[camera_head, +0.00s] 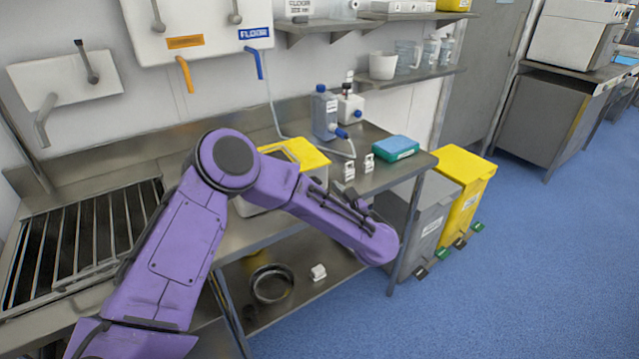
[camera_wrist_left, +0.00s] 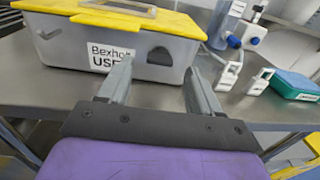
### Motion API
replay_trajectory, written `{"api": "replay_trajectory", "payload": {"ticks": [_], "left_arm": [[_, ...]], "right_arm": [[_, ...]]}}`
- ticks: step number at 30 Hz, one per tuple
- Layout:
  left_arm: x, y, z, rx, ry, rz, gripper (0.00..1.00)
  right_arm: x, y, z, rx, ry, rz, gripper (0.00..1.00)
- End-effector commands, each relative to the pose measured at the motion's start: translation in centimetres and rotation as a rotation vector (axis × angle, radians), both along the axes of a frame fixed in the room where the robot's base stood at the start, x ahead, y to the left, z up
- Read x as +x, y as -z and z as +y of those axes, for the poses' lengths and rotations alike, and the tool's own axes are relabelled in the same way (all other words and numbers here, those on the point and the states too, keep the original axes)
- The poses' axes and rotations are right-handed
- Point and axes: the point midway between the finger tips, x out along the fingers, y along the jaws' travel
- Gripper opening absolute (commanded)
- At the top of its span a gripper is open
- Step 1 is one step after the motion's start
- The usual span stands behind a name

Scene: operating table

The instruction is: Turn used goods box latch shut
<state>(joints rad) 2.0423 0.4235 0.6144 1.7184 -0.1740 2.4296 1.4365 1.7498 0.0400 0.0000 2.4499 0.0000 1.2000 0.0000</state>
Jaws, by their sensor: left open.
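The used goods box has a yellow lid (camera_head: 310,157) and a pale grey body (camera_wrist_left: 62,48) with a white label, partly readable as "Bexholt USE". It stands on the steel counter. In the head view my purple arm covers much of its front. A dark latch (camera_wrist_left: 159,56) shows on the box front, right of the label, in the left wrist view. My left gripper (camera_wrist_left: 160,68) is open and empty, its two fingers pointing at the box front with the latch between them in the picture. Contact cannot be told. In the head view the fingers cannot be made out clearly. My right gripper is not in view.
Right of the box stand two small white clips (camera_head: 359,168), a blue-grey bottle (camera_head: 325,112) with tubing, and a teal-and-blue pack (camera_head: 395,148). Grey and yellow bins (camera_head: 466,190) stand at the counter's right end.

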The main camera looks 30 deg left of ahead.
Motion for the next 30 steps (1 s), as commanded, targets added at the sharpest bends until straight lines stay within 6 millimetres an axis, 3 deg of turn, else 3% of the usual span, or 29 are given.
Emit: {"api": "replay_trajectory", "payload": {"ticks": [6,15,21,30], "left_arm": [[1.4,0.0,2.8,0.0,0.0,0.002,0.64],[1.6,0.1,3.2,0.003,0.003,0.003,0.64],[1.6,0.1,3.1,0.003,0.003,0.003,0.07],[1.6,0.1,3.1,0.016,0.004,0.03,0.08]], "right_arm": [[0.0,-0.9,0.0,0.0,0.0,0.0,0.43],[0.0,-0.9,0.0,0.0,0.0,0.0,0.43],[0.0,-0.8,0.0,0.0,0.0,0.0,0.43],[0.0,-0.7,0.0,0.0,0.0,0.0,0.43]]}}
